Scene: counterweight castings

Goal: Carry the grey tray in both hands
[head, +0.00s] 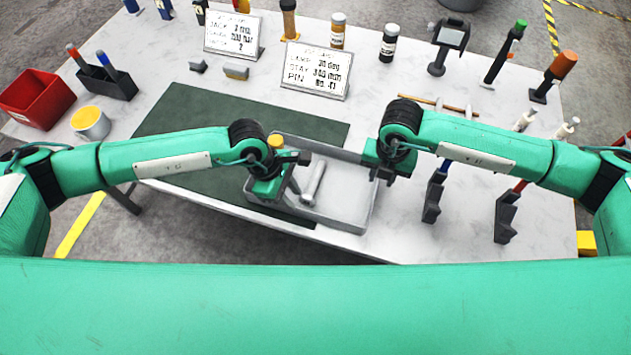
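The grey tray (344,194) is at the front middle of the white table, its left part over the dark green mat (180,118). A light grey rod-like piece (314,182) lies in it. A small yellow-topped item (275,142) shows at its back left corner, partly hidden by my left arm. My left gripper (287,182) is at the tray's left side and my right gripper (380,172) is at its right side. Both point down, and their own arms hide much of the fingers. I cannot tell whether either finger pair is closed on a wall.
Two white sign cards (318,70) stand behind the mat. A red bin (36,98), a dark tool holder (106,82) and a yellow-topped can (90,122) are at left. Tools on dark stands (505,217) fill the right side. The table's front edge is just below the tray.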

